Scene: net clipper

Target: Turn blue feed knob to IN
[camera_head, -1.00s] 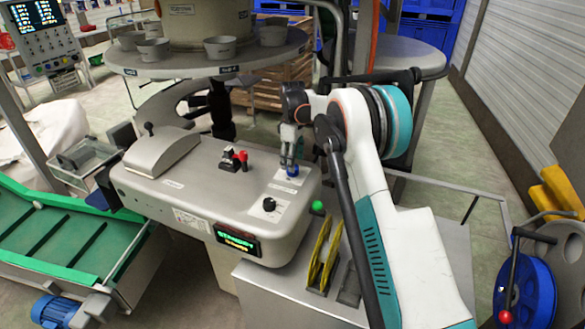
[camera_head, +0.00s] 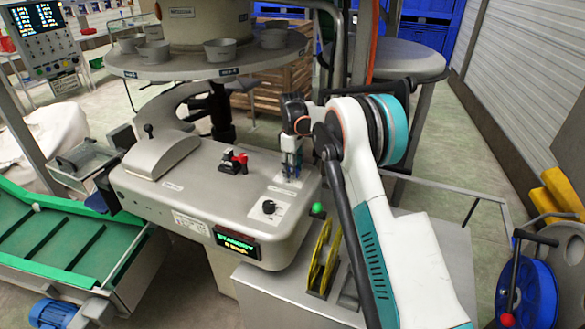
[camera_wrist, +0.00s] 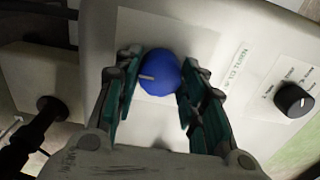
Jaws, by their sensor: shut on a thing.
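The blue feed knob (camera_wrist: 160,68) sits on a pale label plate in the wrist view. A light pointer line on it points to the left of that view. My gripper (camera_wrist: 158,98) has one teal-lined finger on each side of the knob and is shut on it. In the head view my gripper (camera_head: 290,172) points down at the right part of the grey machine top (camera_head: 215,195). The knob is mostly hidden behind the fingers there. I cannot make out the IN marking.
A black knob (camera_head: 269,206) with its own label lies in front of the gripper. A red-handled switch (camera_head: 235,160) stands to the left. A round grey table (camera_head: 210,62) overhangs behind.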

